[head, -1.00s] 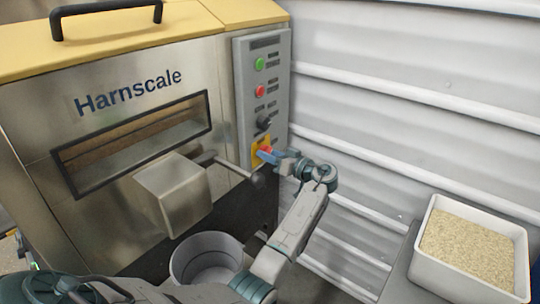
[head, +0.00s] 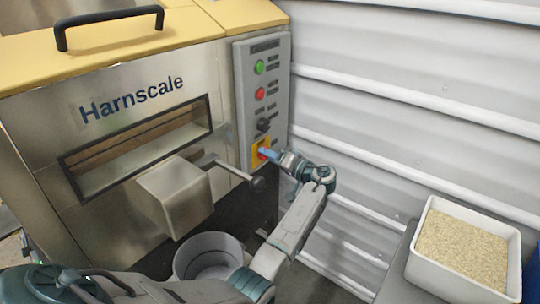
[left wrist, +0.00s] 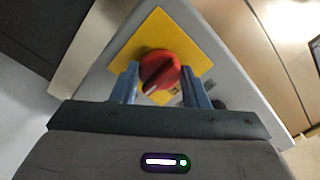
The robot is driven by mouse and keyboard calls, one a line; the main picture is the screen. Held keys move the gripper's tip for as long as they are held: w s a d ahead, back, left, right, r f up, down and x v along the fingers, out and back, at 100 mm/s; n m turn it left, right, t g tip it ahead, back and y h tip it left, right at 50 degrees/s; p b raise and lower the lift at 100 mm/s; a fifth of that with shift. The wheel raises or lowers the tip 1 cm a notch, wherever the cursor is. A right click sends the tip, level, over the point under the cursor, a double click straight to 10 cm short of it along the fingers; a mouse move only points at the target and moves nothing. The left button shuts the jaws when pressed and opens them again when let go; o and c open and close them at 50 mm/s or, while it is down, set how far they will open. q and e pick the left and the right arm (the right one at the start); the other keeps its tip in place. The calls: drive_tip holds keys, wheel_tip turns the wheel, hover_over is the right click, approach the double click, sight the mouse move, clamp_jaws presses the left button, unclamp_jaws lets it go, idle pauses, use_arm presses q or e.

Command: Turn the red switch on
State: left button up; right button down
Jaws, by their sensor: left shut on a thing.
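The red switch (left wrist: 160,70) is a round red knob on a yellow diamond-shaped plate (left wrist: 150,35), low on the machine's grey control panel (head: 262,90). A pale mark on the knob points to the lower left in the left wrist view. My left gripper (left wrist: 166,80) has its blue fingers on both sides of the knob and is shut on it. In the head view, my left gripper (head: 266,154) reaches the yellow plate (head: 257,161) from the right and covers most of the knob. My right gripper is not in view.
The panel also has a green button (head: 260,67), a red button (head: 260,93) and a black knob (head: 263,125). A crank handle (head: 236,170) sticks out left of the switch. A grey bucket (head: 205,245) stands below. A white bin of grain (head: 465,250) is at right.

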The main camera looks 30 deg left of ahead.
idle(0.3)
use_arm(q)
drive_tip(key=o, duration=1)
drive_tip(key=shift+d, duration=0.15)
drive_tip(key=d, duration=0.7)
drive_tip(key=d+b, duration=0.1)
drive_tip(key=d, duration=0.2)
drive_tip(key=shift+s+d, duration=0.3)
drive_tip(key=shift+s, duration=0.1)
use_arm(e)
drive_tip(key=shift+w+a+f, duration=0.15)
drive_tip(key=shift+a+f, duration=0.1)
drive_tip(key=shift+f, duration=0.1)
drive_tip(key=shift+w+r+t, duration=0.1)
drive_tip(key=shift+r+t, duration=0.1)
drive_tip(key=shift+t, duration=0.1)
